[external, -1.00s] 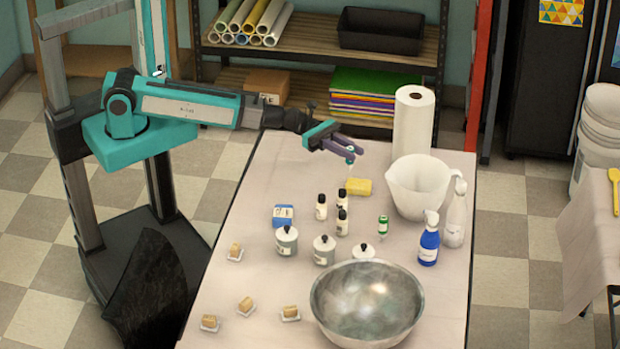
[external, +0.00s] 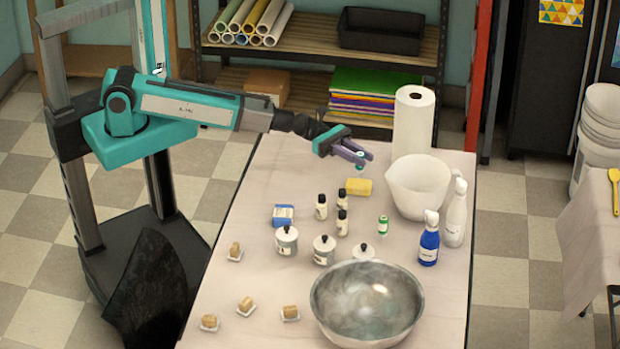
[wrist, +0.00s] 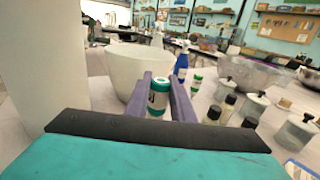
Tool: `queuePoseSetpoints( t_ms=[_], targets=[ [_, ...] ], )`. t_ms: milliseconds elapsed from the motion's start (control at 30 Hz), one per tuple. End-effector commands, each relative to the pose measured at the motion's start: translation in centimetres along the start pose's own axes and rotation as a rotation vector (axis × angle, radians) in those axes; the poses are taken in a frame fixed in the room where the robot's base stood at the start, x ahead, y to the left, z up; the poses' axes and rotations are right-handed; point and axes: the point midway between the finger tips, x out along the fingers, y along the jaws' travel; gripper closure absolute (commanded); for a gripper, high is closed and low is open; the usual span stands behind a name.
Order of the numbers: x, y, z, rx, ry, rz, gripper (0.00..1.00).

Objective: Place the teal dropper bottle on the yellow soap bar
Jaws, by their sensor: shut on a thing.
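My gripper (external: 362,157) is shut on the teal dropper bottle (wrist: 158,97), which stands about upright between the purple fingers in the wrist view. In the external view the fingers cover most of the bottle, and only a small teal bit (external: 360,167) shows. The yellow soap bar (external: 358,187) lies on the table near the paper towel roll. The gripper and bottle appear just above the soap bar in the external view, with the exact gap hard to tell. The soap bar is not visible in the wrist view.
A white pitcher (external: 419,187) stands close to the right of the soap bar, and a paper towel roll (external: 413,125) stands behind. Several black-capped bottles (external: 342,222) and a green-labelled bottle (external: 383,226) stand in front. A blue box (external: 283,215) lies left. The table's far left is clear.

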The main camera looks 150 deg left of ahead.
Motion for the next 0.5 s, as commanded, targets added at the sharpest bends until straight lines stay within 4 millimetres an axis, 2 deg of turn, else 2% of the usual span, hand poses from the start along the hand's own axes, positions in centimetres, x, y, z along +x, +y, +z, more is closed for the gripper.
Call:
queuePoseSetpoints(
  t_ms=[200,500],
  targets=[
    [0.0,0.1,-1.9,-0.001,0.000,0.000,1.00],
    [0.0,0.0,-2.2,0.000,-0.001,0.001,1.00]
  ],
)
